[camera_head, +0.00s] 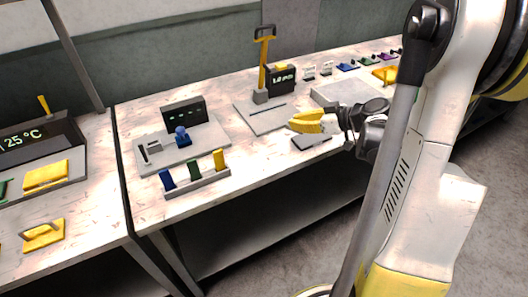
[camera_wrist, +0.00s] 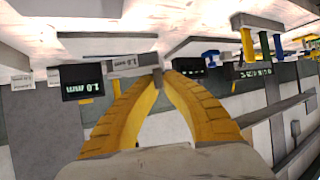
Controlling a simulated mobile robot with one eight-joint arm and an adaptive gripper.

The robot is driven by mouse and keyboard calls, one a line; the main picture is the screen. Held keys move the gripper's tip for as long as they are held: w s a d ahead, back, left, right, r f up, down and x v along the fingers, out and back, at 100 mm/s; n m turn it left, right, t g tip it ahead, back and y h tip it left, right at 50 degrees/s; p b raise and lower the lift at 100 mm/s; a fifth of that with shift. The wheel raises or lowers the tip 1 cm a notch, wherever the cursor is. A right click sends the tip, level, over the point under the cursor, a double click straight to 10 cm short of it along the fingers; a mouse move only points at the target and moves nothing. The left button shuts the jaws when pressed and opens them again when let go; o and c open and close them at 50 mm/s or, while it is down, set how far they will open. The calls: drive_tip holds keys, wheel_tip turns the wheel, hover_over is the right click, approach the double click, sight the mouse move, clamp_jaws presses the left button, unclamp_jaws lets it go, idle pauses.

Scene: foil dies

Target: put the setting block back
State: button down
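In the wrist view, which is upside down, a grey setting block (camera_wrist: 124,65) labelled "1.0 mm" shows at my fingertips. My gripper (camera_wrist: 160,78) has its two yellow fingers converged on a small grey stub at the block's edge, so it appears shut on the block. In the head view my gripper (camera_head: 292,124) reaches left above the bench, over a dark flat pad (camera_head: 312,143); the block cannot be made out there. Two small labelled blocks (camera_head: 310,72) (camera_head: 326,69) stand at the back, right of a display (camera_head: 281,79). The wrist view shows this display (camera_wrist: 83,85) reading "1.0 mm".
A grey plate with an upright yellow-handled lever press (camera_head: 263,65) stands behind my gripper. Left are a unit with a blue knob (camera_head: 182,135) and a rack of blue, green and yellow handles (camera_head: 198,183). A pale slab (camera_head: 345,92) lies right. Bench's front edge is close.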

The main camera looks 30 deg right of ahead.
drive_tip(key=s+a+n+g+y+b, duration=0.1)
drive_tip(key=s+a+n+g+y, duration=0.15)
drive_tip(key=s, duration=0.25)
drive_tip(key=b, duration=0.4)
hover_over(260, 161)
drive_tip(key=shift+n+t, duration=0.35)
wheel_tip(260, 161, down, 6)
drive_tip(key=shift+f, duration=0.1)
drive_tip(key=shift+f+b, duration=1.25)
drive_tip(key=shift+f, duration=0.65)
drive_tip(key=shift+f, duration=0.2)
drive_tip(key=c, duration=1.6)
unclamp_jaws()
drive_tip(key=shift+r, duration=0.1)
